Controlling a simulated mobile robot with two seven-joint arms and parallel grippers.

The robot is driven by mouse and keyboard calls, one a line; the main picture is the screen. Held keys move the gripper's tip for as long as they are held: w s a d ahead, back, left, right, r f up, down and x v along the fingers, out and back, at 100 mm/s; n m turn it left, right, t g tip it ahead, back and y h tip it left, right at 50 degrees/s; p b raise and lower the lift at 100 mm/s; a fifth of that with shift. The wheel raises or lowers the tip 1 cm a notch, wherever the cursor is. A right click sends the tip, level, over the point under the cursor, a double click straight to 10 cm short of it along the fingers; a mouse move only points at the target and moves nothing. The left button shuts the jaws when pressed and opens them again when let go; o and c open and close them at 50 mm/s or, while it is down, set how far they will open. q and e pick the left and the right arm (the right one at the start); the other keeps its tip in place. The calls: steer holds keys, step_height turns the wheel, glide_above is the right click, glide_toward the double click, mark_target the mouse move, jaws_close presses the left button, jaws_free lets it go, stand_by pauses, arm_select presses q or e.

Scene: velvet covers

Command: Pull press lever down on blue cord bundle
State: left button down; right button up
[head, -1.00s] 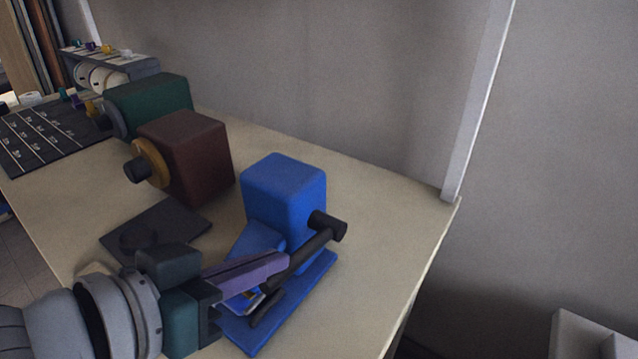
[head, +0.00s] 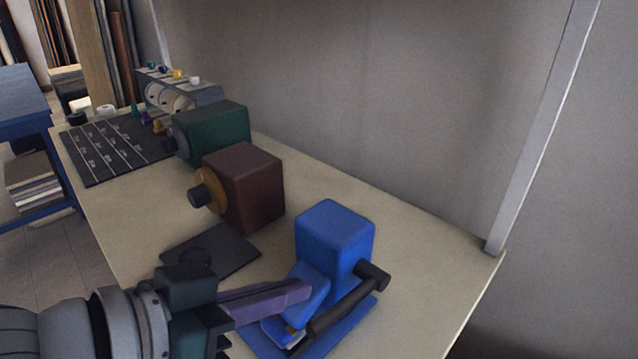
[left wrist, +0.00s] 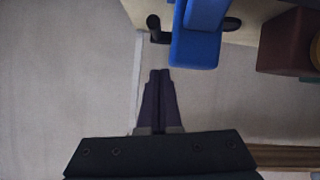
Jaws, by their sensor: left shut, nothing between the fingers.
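The blue press (head: 335,238) stands near the right end of the table. Its dark lever (head: 345,308) slopes from a black pivot at the press's right side down toward the base plate, low over it. My left gripper (head: 308,290) is shut and empty, its purple fingers reaching in from the left in front of the blue body, with the tips a little left of the lever. In the left wrist view the closed fingertips (left wrist: 159,74) lie below the blue press (left wrist: 195,48); I cannot tell whether they touch it. The cord bundle cannot be made out. My right gripper is not in view.
A brown press (head: 243,187) with a yellow disc and a green press (head: 215,133) stand further left. A dark flat plate (head: 225,252) lies in front of the brown one. A black marked mat (head: 112,152) and a grey spool rack (head: 190,95) are at the far end.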

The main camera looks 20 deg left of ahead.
arm_select(q)
steer(key=v, duration=0.6)
steer(key=shift+s, duration=0.25)
steer(key=shift+a, duration=0.15)
steer(key=s+a+r+g+y+p, duration=0.1)
steer(key=s+r+g+y+p, duration=0.2)
steer(key=s+g+y+p, duration=0.35)
step_height(320, 180, up, 36)
steer(key=s+g+h+p, duration=0.1)
steer(key=s+p, duration=0.1)
steer(key=p, duration=3.4)
steer(key=shift+a+g+h, duration=0.25)
steer(key=shift+g+h, duration=0.1)
steer(key=shift+s, duration=0.1)
